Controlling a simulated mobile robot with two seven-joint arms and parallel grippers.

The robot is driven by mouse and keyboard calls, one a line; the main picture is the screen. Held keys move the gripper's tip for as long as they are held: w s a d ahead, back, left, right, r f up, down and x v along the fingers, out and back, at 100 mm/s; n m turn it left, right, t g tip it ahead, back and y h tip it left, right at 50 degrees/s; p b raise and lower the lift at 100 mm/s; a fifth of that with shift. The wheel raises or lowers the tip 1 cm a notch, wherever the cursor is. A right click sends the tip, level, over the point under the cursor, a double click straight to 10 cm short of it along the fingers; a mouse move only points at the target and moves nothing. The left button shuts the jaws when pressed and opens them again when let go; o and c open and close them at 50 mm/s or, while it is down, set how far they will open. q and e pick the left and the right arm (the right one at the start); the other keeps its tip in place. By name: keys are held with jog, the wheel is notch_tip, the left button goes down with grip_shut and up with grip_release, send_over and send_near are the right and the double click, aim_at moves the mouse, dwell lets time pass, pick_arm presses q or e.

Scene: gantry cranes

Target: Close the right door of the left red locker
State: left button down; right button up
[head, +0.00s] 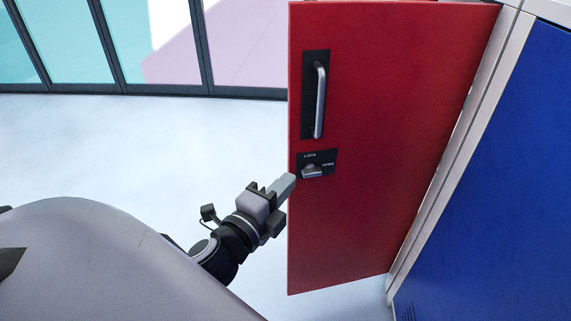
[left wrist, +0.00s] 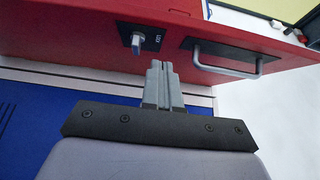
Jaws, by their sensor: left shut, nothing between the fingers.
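The red locker door (head: 390,120) stands swung open in the head view, hinged on its right side at the grey frame. Its face carries a silver handle (head: 319,100) on a black plate and a lock knob (head: 312,171) below it. My left gripper (head: 289,181) is shut and empty at the door's free left edge, just below and left of the knob. In the left wrist view the shut fingers (left wrist: 160,68) point at the red door (left wrist: 100,30), between the knob (left wrist: 137,45) and the handle (left wrist: 228,68). I cannot tell whether they touch it. My right gripper is not in view.
A blue locker door (head: 500,190) stands to the right, beyond the grey frame post (head: 450,150). The pale floor (head: 120,150) to the left of the red door is clear. Glass panels (head: 150,45) with dark frames stand at the back.

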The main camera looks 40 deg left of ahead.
aim_at(296, 155)
pick_arm(q)
jog(key=shift+w+a, duration=0.55)
jog(key=shift+w, duration=0.25)
jog(key=shift+w+a, duration=0.6)
jog(key=shift+w, duration=0.2)
jog(key=shift+w+a, duration=0.55)
jog(key=shift+w, duration=0.25)
